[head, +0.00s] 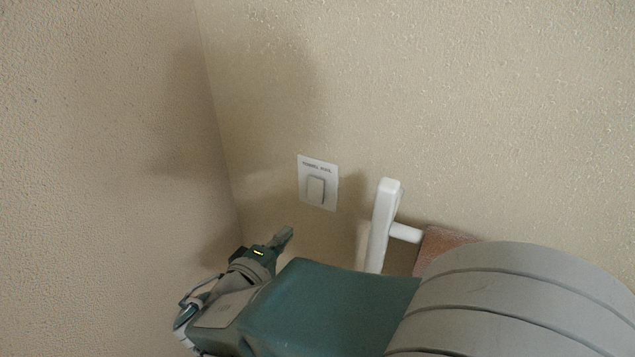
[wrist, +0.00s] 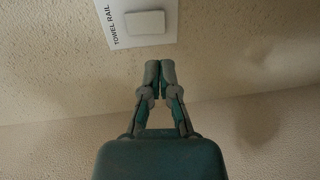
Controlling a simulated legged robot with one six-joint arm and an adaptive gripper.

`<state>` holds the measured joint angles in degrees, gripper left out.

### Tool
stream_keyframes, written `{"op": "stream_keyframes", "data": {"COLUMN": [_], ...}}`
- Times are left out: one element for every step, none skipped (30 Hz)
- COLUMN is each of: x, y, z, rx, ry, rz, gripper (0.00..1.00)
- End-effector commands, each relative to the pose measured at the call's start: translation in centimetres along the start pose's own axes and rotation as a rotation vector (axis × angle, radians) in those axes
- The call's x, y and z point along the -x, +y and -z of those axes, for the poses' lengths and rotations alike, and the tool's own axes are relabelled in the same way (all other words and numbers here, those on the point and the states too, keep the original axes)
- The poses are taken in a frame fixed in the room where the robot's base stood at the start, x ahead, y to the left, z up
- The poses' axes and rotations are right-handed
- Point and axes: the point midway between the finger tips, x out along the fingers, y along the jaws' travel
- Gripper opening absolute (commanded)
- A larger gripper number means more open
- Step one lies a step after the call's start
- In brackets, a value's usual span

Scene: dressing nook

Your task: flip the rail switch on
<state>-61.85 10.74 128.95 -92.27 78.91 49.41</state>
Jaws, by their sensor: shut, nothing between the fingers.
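The rail switch (head: 316,189) is a pale rocker on a white wall plate (head: 304,178) with small print along its top. In the wrist view the rocker (wrist: 145,22) sits on the plate (wrist: 121,35), which reads "TOWEL RAIL". My gripper (head: 285,236) is below and to the left of the plate in the head view, apart from it. In the wrist view my gripper (wrist: 160,66) has its fingertips together and empty, just below the rocker in the picture. I cannot tell how far the fingertips are from the wall, or which way the rocker is set.
A white towel rail (head: 383,222) stands out from the wall right of the switch, with a reddish-brown towel (head: 440,245) on it. The wall corner lies left of the switch. The wall above the plate is bare. My arm hides the lower right.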

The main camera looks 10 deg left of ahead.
Motion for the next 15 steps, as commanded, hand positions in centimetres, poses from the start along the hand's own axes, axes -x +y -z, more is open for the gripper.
{"op": "stream_keyframes", "data": {"x": [-1.1,-1.7,-2.4,-3.0,-3.6,-4.3,-4.9,-5.4,-6.2,-6.7,-7.3,-7.9,-8.4,-8.8,-9.2], "y": [-0.1,-0.1,-0.1,-0.1,-0.1,-0.1,-0.1,-0.1,-0.1,-0.1,0.0,-0.1,-0.1,-0.1,0.0], "z": [0.0,0.0,0.0,0.1,0.0,0.0,0.0,0.0,0.0,0.0,-0.1,-0.1,-0.1,-0.2,-0.1], "rx": [0.001,0.001,0.001,0.001,0.001,0.002,0.002,0.001,0.000,0.000,-0.001,0.000,0.000,0.000,0.000], "ry": [-0.006,-0.005,-0.006,-0.005,-0.006,-0.005,-0.005,-0.006,-0.005,-0.005,-0.006,-0.004,-0.004,-0.004,-0.003], "rz": [0.000,0.000,0.001,0.000,0.000,0.001,0.000,0.000,0.001,0.001,0.001,0.001,0.002,0.001,0.001], "gripper": [0.00,0.00,0.00,0.00,0.00,0.00,0.00,0.00,0.00,0.00,0.00,0.00,0.00,0.00,0.00]}}
